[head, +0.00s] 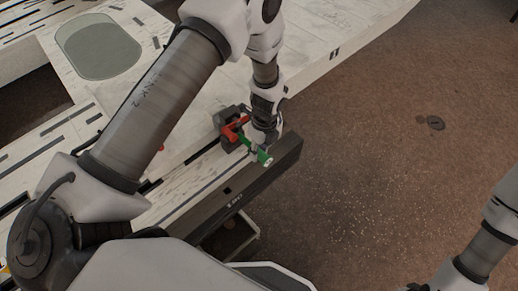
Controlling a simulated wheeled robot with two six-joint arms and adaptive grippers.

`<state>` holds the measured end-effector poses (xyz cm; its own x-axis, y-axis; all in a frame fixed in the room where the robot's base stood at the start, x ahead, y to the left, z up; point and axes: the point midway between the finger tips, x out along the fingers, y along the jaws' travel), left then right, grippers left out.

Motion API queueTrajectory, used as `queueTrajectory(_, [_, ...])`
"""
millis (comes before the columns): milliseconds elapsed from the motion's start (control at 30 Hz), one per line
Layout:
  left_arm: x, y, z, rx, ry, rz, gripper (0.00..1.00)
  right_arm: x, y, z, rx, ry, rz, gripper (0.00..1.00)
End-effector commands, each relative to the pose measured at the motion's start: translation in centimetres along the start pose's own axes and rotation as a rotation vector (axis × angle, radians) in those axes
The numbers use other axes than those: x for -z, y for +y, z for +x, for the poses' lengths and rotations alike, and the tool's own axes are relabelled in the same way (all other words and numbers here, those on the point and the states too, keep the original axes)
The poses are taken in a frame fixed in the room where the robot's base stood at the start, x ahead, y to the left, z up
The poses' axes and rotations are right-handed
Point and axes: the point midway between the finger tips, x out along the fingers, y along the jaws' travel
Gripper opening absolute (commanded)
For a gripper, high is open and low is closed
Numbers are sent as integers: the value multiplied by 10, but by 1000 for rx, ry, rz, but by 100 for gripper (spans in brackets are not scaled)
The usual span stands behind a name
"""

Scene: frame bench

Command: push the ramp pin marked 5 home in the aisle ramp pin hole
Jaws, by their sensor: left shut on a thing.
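My left gripper (262,144) reaches down over the front edge of the bench and is shut on a green pin (265,158) with a pale end. The pin lies slanted beside the dark beam; a mark 5 on it cannot be read. Just left of the gripper is a dark grey block with a red part (232,131), close to the pin. The ramp pin hole cannot be made out; the gripper and the red part cover that area. My right arm enters at the lower right, and its gripper is outside the picture.
A dark beam (278,156) with a small label runs along the bench's front edge. The pale slotted bench top (330,35) extends behind it, with a grey-green oval panel (98,46) at upper left. An open box (228,240) sits below the beam. Brown floor at right is mostly clear.

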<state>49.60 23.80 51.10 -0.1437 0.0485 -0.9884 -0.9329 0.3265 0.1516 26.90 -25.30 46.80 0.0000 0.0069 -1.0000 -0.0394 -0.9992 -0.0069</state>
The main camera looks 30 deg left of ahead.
Motion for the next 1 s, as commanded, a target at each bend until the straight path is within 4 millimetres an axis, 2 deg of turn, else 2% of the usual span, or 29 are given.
queueTrajectory(1000, [-1, 0, 0, 1, 0, -1, 0, 0, 0, -7, 0, 0, 0, 40])
